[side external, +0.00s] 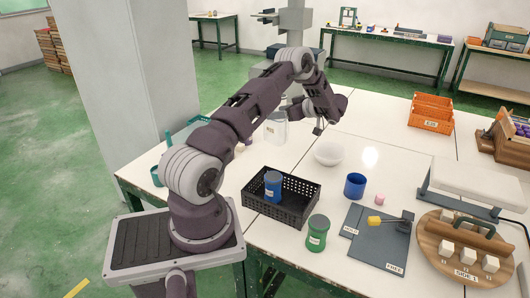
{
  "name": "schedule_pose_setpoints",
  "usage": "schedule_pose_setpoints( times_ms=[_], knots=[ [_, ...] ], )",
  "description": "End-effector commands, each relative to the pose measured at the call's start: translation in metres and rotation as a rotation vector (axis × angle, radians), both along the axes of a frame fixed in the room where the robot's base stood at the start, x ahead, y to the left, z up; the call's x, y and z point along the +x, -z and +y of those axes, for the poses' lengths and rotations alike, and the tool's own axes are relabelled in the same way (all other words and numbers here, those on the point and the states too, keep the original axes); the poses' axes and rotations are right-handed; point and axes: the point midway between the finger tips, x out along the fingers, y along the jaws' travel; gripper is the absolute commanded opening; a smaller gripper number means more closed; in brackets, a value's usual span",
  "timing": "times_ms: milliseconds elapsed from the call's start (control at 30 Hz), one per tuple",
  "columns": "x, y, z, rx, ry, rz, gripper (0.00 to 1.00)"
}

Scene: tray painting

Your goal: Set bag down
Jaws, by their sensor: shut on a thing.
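A white bag (274,131) with a small yellowish label shows behind my forearm, near the middle of the white table (385,135). My gripper (285,112) is at the top of the bag and shut on it. The arm hides part of the fingers and the bag's upper edge. The bag looks upright; I cannot tell whether its bottom touches the table.
A white bowl (329,153) stands right of the bag. A black crate (301,213) holds a blue jar (273,182). A blue cup (355,185), a green jar (317,232) and grey plates (368,248) are nearer. An orange crate (431,113) stands farther right.

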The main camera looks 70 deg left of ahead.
Motion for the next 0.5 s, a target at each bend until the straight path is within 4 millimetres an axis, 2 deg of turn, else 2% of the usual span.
schedule_pose_setpoints(
  times_ms=[100, 233, 333, 500],
  knots=[
    [-0.043, -0.004, -0.028, 0.004, -0.079, 0.005, 0.02],
    [-0.082, -0.009, -0.048, 0.017, -0.163, 0.005, 0.02],
    [-0.094, -0.001, -0.055, 0.021, -0.193, 0.005, 0.02],
    [-0.097, 0.039, -0.056, 0.021, -0.198, 0.007, 0.02]
  ],
)
